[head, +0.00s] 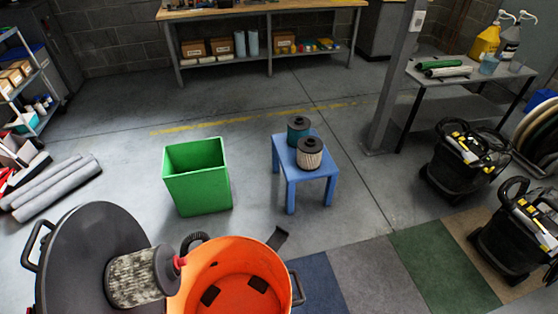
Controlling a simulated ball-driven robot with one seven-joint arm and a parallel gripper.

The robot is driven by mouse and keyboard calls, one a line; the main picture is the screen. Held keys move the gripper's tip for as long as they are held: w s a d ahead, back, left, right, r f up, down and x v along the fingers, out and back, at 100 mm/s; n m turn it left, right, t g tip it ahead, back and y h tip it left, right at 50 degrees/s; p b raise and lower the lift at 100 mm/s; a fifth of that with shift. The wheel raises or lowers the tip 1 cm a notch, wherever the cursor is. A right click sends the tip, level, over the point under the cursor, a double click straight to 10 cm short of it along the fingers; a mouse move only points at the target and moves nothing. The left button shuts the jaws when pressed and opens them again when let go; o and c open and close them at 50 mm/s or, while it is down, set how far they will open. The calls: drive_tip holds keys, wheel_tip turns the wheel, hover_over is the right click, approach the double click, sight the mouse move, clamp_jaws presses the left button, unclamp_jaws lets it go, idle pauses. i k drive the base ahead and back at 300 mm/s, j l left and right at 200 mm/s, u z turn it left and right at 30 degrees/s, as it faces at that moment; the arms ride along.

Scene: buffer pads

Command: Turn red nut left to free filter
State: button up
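The red nut (180,262) sits at the right end of a dirty, grey, speckled filter (135,278). The filter lies on its side against the underside of a round dark lid (90,240), which is tipped up at the lower left. A dark end cap is between the filter's pleats and the nut. The lid stands beside an open orange drum (268,255), and the nut is near the drum's left rim. My gripper is not in view.
A green bin (197,177), open and seemingly empty, stands behind the drum. A blue stool (305,172) holds a teal-sided filter (298,130) and a cream-sided filter (310,153). Black machines (465,160) stand at right. Grey rolls (50,188) lie at left. Floor between is clear.

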sight(183, 262)
drive_tip(key=u, duration=1.35)
drive_tip(key=k+l, duration=0.1)
drive_tip(key=l, duration=0.3)
drive_tip(key=k+l, duration=0.1)
drive_tip(key=l, duration=0.3)
drive_tip(key=k+l, duration=0.1)
drive_tip(key=l, duration=0.25)
drive_tip(key=i+l+z, duration=0.2)
drive_tip(key=z, duration=0.2)
drive_tip(key=i+z, duration=0.4)
